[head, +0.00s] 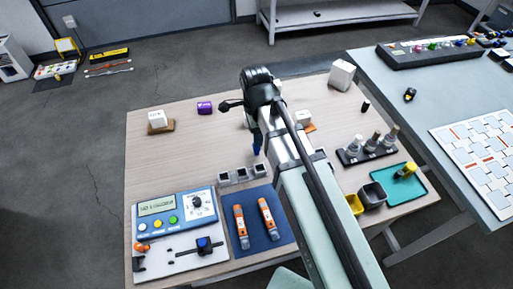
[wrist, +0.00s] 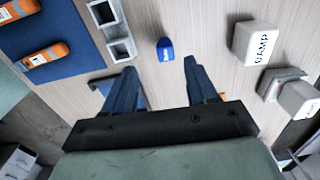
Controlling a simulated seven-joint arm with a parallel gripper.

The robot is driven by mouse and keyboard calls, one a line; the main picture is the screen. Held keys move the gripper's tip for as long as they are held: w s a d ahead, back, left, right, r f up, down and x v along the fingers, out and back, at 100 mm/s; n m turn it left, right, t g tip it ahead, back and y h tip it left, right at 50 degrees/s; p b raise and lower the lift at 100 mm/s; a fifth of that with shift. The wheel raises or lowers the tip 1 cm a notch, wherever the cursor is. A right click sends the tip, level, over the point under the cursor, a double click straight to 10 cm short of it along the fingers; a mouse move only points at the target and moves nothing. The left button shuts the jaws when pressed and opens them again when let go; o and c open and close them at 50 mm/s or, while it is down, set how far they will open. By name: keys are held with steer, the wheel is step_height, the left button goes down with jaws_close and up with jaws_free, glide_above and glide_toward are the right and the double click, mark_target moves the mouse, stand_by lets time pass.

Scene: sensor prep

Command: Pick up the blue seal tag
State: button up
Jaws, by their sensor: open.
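The blue seal tag, a small blue piece with a pale mark on its face (wrist: 165,50), lies on the wooden table in the wrist view. It is just beyond the tips of my gripper (wrist: 160,72), roughly in line with the gap between the fingers. The two blue fingers are spread apart with nothing between them. In the head view my gripper (head: 257,146) points down over the middle of the table, and only a bit of blue finger shows. I cannot make out the tag there; the arm blocks much of that area.
Grey open boxes (head: 240,175) stand near the blue mat (head: 259,237) with orange tubes. A white block marked DAMP (wrist: 251,42) is right of the tag. A device with a display (head: 175,215) is at front left. A teal tray (head: 405,194) and dark rack (head: 364,154) are at right.

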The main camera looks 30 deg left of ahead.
mark_target(257, 149)
steer(key=shift+f, duration=2.1)
steer(key=shift+w+a+f, duration=0.1)
steer(key=shift+w+f, duration=0.15)
steer(key=shift+f, duration=1.05)
steer(key=shift+w+f, duration=0.2)
steer(key=shift+f, duration=1.1)
steer(key=c, duration=1)
steer(key=shift+r, duration=0.15)
